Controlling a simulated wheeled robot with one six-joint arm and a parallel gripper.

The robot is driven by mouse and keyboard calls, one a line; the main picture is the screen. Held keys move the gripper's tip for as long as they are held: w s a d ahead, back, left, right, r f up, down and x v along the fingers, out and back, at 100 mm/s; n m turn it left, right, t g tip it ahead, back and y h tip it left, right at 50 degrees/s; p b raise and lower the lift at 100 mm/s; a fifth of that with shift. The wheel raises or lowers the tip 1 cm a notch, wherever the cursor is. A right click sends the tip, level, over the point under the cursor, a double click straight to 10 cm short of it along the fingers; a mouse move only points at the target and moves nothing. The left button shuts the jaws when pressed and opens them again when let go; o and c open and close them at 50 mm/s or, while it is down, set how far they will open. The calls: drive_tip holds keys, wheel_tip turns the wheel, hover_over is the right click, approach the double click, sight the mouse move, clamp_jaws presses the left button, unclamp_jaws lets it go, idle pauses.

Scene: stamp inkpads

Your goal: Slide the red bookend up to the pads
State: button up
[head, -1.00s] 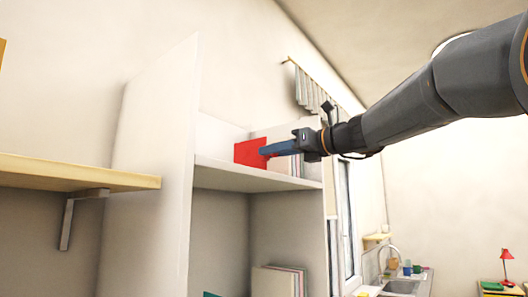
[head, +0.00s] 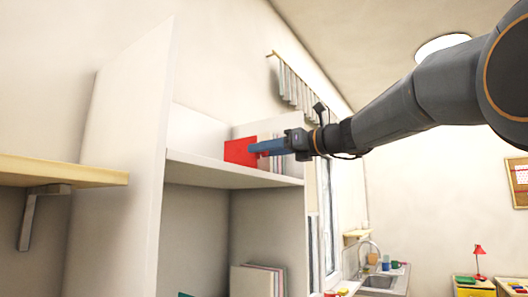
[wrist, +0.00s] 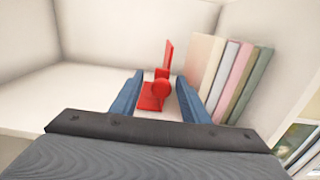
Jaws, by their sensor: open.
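The red bookend (head: 240,152) stands on the upper shelf of the white unit. The wrist view shows its upright plate (wrist: 167,57), its round knob and its flat base. The pads are a row of slim upright pieces (wrist: 227,80) just right of the bookend, leaning slightly. A small gap seems to separate them from the bookend. In the head view the pads are partly hidden behind my gripper (head: 255,147). My gripper is open, its blue fingers (wrist: 159,82) on either side of the bookend's knob. I cannot tell whether either finger touches it.
The upper shelf (head: 215,172) is bare left of the bookend. White side walls (head: 120,140) bound the shelf. A lower shelf holds more upright pieces (head: 255,280). A wooden wall shelf (head: 60,172) is at the left.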

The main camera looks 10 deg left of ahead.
drive_tip(key=b+v, duration=0.2)
drive_tip(key=v, duration=0.5)
drive_tip(key=shift+d+b, duration=0.2)
drive_tip(key=shift+b, duration=0.2)
drive_tip(key=shift+s, duration=0.1)
drive_tip(key=p+x, duration=0.4)
drive_tip(key=p, duration=0.4)
drive_tip(key=shift+w+a+f, duration=0.15)
drive_tip(key=shift+w+a, duration=0.05)
drive_tip(key=shift+a, duration=0.1)
clamp_jaws()
